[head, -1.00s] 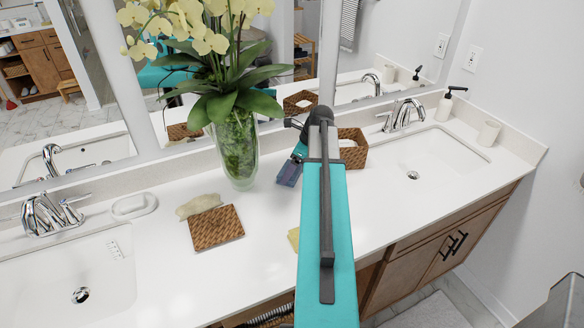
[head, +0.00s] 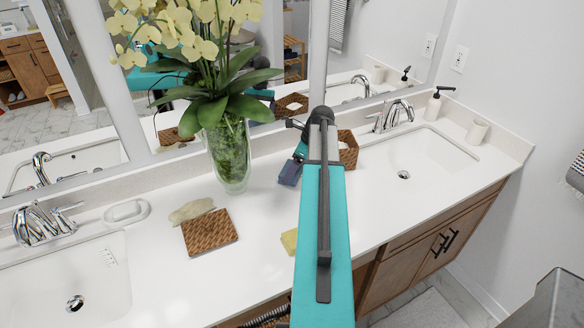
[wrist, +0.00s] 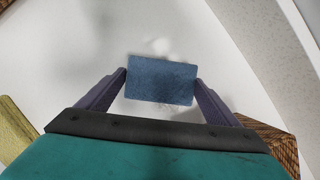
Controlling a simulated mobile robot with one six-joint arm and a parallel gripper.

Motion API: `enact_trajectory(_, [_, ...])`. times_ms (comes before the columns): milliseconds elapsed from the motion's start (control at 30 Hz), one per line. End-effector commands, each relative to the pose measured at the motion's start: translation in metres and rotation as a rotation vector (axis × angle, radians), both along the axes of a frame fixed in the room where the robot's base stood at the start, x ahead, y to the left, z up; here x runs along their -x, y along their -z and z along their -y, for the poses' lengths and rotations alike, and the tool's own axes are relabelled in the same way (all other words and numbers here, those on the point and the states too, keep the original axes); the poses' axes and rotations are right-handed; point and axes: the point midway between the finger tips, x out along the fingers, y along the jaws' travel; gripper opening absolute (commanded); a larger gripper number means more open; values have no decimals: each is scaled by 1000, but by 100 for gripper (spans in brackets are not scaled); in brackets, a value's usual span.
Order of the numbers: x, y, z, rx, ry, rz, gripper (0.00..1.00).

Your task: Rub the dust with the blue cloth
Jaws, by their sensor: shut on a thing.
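My gripper (wrist: 160,77) is shut on the blue cloth (wrist: 160,88), a small flat blue block between its two purple fingers in the wrist view. In the head view the cloth (head: 289,173) shows just left of my arm, low over the white counter between the vase and a wicker basket; most of the gripper is hidden behind the arm. Faint grey smudges, perhaps the dust (wrist: 187,113), show on the white surface around the cloth in the wrist view. I cannot tell whether the cloth touches the counter.
A glass vase of orchids (head: 228,155) stands left of the gripper. A wicker basket (head: 348,152) is close on the right. A yellow sponge-like piece (head: 289,240) and a woven mat (head: 209,232) lie nearer the front. Sinks lie at left and right (head: 425,158); mirrors stand behind.

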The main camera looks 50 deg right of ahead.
Motion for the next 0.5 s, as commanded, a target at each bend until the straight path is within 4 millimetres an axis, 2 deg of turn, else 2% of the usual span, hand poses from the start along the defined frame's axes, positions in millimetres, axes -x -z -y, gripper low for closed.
enact_trajectory(167, [0,0,2,0,0,0,67])
enact_trajectory(500, [6,1,18,0,-1,0,67])
